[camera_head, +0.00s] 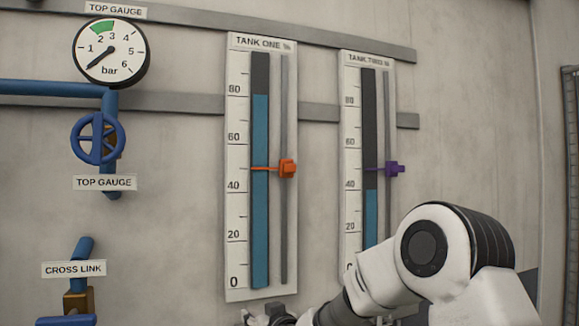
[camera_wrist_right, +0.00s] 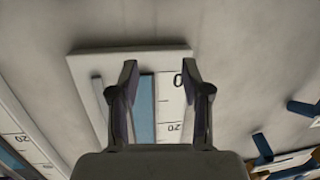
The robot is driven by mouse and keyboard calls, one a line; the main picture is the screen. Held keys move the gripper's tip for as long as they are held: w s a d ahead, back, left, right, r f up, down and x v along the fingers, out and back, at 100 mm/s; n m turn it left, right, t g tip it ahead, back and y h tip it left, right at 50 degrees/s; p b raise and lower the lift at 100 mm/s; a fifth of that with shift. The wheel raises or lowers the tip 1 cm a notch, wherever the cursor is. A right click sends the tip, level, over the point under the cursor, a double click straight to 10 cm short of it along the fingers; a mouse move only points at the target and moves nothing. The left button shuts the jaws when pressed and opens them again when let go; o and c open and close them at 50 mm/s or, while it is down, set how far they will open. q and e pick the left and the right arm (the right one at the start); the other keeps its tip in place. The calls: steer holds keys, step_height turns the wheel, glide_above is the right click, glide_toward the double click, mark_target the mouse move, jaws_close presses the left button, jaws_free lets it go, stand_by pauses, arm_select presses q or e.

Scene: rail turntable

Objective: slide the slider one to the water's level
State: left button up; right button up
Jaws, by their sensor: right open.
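The tank one panel (camera_head: 240,200) is on the wall in the head view. My right gripper (camera_head: 268,316) is only partly in view at the bottom edge, below the slider. In the right wrist view the right gripper (camera_wrist_right: 160,70) is open and empty in front of the panel's lower end, near the 0 mark. The slider is not visible there. My left gripper is not in view.
The tank two panel (camera_head: 350,130) with a purple slider (camera_head: 394,169) stands to the right, its lower part hidden by my right arm. A blue valve wheel (camera_head: 97,138), pipes and a round gauge (camera_head: 110,53) are on the left. Bare wall lies between.

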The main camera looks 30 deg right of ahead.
steer(key=d+r+t+h, duration=0.1)
steer(key=d+r+t, duration=0.15)
steer(key=r, duration=1.15)
steer(key=m+t+h, duration=0.2)
steer(key=t+h, duration=0.1)
glide_toward(293, 167)
steer(key=r+x, duration=0.1)
steer(key=x, duration=0.2)
steer(key=w, duration=0.1)
steer(key=w+d+b, duration=0.1)
steer(key=shift+w+f+b, duration=0.1)
steer(key=shift+w+b, duration=0.2)
steer(key=shift+w, duration=0.05)
steer(key=p+x, duration=0.4)
steer(key=x, duration=0.1)
steer(key=shift+w+a, duration=0.15)
steer(key=shift+a, duration=0.05)
steer(key=shift+w+d+r, duration=0.1)
steer(key=shift+r, duration=0.15)
steer(key=shift+f, duration=0.1)
jaws_close()
steer(key=shift+y, duration=0.4)
